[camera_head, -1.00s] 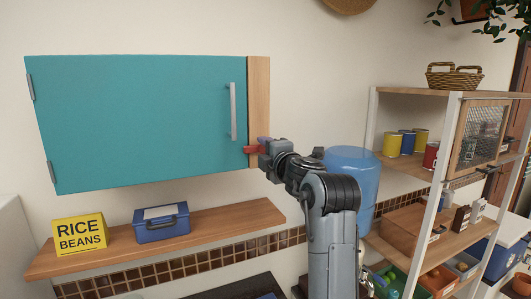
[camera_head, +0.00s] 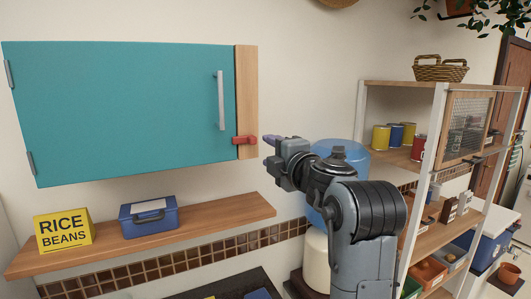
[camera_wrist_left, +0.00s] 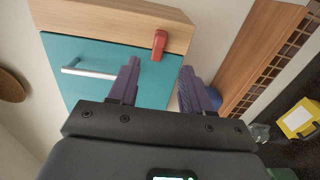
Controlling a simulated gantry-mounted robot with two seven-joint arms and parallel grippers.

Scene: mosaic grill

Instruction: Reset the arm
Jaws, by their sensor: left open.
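My left gripper (camera_head: 270,150) is open and empty, just right of the cabinet's wooden side strip (camera_head: 247,90). A small gap shows between its purple fingers and the red latch (camera_head: 245,140). The latch lies sideways across the strip at the edge of the shut teal cabinet door (camera_head: 130,115), which has a silver bar handle (camera_head: 220,100). In the left wrist view, the open purple fingers (camera_wrist_left: 159,68) point toward the strip, with the latch (camera_wrist_left: 159,45) beyond them. My right gripper is not in view.
A wooden shelf (camera_head: 200,223) below the cabinet holds a yellow rice and beans box (camera_head: 63,230) and a blue case (camera_head: 149,216). A blue water jug (camera_head: 345,150) stands behind my arm. A shelf rack (camera_head: 440,130) with cans and a basket stands to the right.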

